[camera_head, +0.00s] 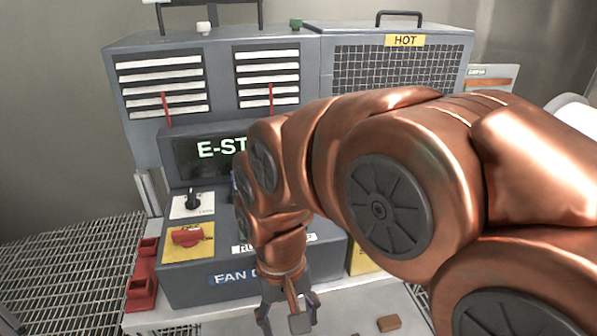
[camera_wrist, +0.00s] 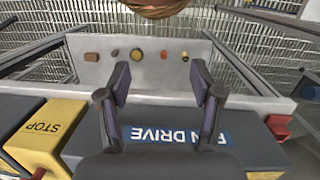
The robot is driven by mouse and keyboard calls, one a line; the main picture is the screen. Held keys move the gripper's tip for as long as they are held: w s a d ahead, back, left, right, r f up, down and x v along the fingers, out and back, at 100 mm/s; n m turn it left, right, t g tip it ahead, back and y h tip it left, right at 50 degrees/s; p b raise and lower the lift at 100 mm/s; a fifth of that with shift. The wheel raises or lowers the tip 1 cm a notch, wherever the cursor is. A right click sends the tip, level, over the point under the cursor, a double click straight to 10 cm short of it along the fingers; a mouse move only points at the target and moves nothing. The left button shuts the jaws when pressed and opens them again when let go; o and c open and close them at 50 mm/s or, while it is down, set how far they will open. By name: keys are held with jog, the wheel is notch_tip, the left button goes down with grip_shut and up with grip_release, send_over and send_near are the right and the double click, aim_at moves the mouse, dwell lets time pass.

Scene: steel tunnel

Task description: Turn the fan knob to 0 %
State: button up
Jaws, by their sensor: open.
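The grey control console (camera_head: 185,285) has a blue sign reading "FAN D…" in the head view; the wrist view shows that sign upside down as "FAN DRIVE" (camera_wrist: 165,134). A black knob (camera_head: 192,199) sits on a white plate at the left of the panel; its small label is unreadable. I cannot tell whether it is the fan knob. My arm hides the middle and right of the panel. My gripper (camera_head: 288,310) hangs in front of the console, pointing down. In the wrist view its two fingers (camera_wrist: 162,80) are apart with nothing between them.
A red emergency-stop button (camera_head: 187,236) sits on a yellow plate below the black knob. A dark display (camera_head: 190,152) reads "E-ST…". A yellow STOP box (camera_wrist: 43,125) stands beside the console. Several small items, including a brown block (camera_head: 389,323), lie on the pale ledge (camera_wrist: 135,70).

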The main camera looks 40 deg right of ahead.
jog(key=w+d+r+m, duration=0.2)
jog(key=w+r+m, duration=0.1)
jog(key=w+m, duration=0.1)
jog(key=w+d+r+m+p, duration=0.1)
jog(key=w+d+r+m, duration=0.2)
jog(key=w, duration=0.4)
jog(key=w+d+r+m+t+p, duration=0.1)
jog(key=w+d+r+m, duration=0.2)
jog(key=w+m, duration=0.2)
jog(key=shift+w+d, duration=0.2)
jog(key=shift+d, duration=0.05)
jog(key=w+d+r+m, duration=0.1)
jog(key=w+d+m, duration=0.2)
jog(key=w+d+r+m+p, duration=0.1)
jog(key=w+d+m, duration=0.2)
jog(key=d+m, duration=0.1)
jog(key=w+d+r+m+p, duration=0.1)
jog(key=w+d+r+m, duration=0.1)
jog(key=w+d+m, duration=0.1)
jog(key=shift+d+m+t, duration=0.3)
jog(key=shift+d+m, duration=0.1)
jog(key=shift+d, duration=0.3)
jog(key=shift+d+f, duration=0.1)
jog(key=shift+d, duration=0.05)
jog(key=shift+f+p, duration=1.35)
jog(key=shift+f, duration=2.4)
jog(key=c, duration=1.1)
